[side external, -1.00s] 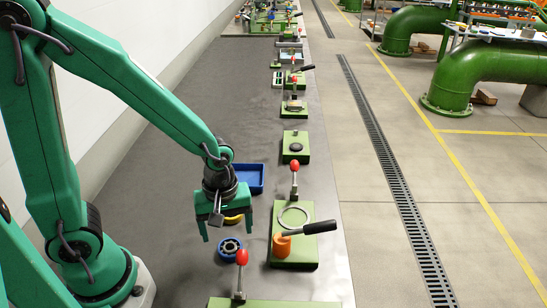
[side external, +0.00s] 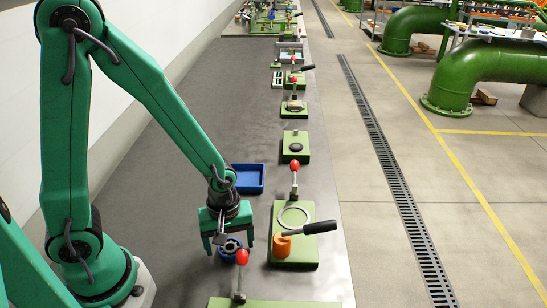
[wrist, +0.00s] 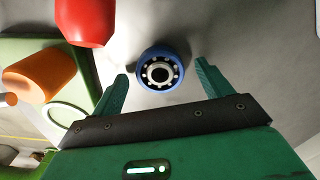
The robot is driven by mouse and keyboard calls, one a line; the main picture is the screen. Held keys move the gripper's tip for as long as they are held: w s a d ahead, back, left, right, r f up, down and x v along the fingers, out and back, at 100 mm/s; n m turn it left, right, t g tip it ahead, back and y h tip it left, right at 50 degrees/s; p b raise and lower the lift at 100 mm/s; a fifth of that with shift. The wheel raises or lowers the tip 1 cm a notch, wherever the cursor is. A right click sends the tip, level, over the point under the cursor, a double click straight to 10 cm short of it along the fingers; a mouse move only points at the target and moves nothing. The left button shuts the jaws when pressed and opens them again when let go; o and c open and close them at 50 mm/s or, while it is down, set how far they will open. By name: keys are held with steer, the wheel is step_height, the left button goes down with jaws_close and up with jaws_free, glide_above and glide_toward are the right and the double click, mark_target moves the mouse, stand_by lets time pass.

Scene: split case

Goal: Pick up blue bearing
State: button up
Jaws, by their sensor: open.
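The blue bearing (side external: 229,247) is a short ring with a dark, ball-filled centre, lying on the grey bench. My gripper (side external: 227,245) is above it with the jaws spread to either side, partly hiding it in the side external view. In the wrist view the bearing (wrist: 160,70) lies ahead of and between the two open green fingers (wrist: 163,85), with gaps on both sides. Nothing is held.
A red-knobbed lever (side external: 242,257) rises close in front of the bearing. A blue tray (side external: 249,178) lies behind my gripper.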

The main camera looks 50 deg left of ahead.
mark_target(230, 247)
steer(key=shift+f, duration=0.35)
stand_by(0.3)
steer(key=c, duration=1.2)
steer(key=shift+r, duration=0.1)
step_height(230, 247, up, 10)
stand_by(0.6)
